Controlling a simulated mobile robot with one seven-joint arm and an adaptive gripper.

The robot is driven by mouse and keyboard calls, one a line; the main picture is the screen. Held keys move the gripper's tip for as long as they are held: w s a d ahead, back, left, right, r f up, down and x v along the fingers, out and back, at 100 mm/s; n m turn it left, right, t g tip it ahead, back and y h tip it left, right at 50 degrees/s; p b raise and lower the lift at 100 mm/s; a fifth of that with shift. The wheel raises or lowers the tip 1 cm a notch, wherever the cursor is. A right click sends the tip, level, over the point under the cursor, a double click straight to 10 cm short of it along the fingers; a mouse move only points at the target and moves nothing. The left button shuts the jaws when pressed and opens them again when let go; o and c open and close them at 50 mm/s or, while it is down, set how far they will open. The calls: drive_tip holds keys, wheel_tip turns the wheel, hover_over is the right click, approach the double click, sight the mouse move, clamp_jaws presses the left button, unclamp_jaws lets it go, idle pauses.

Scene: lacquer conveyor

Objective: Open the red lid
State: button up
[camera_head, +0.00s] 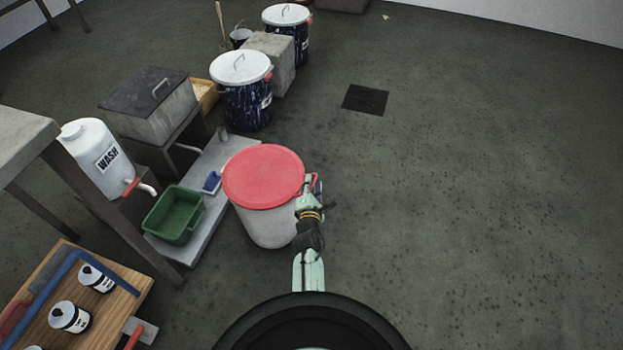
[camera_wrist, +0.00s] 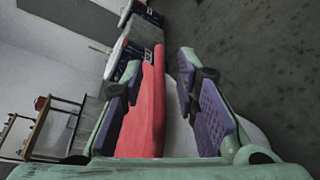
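The red lid (camera_head: 263,176) lies flat and closed on a pale, round bin (camera_head: 270,226). My gripper (camera_head: 312,188) is at the lid's right edge in the head view. In the wrist view, my gripper (camera_wrist: 160,70) is open, with its purple pads apart. The red lid (camera_wrist: 147,105) shows edge-on between the fingers, close to the left finger. A gap with the pale bin wall shows between the lid and the right finger. Contact with the left finger is hard to tell. A small red part (camera_head: 316,180) shows at the gripper, partly hidden.
A grey slab with a green tub (camera_head: 174,214) is left of the bin. A white WASH container (camera_head: 95,158) stands farther left. Dark drums with white lids (camera_head: 241,68) and a concrete block (camera_head: 268,62) stand behind. The floor to the right is clear around a dark floor square (camera_head: 365,100).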

drive_tip(key=shift+s, duration=0.1)
drive_tip(key=shift+c, duration=0.2)
clamp_jaws()
drive_tip(key=shift+r, duration=0.1)
idle(0.5)
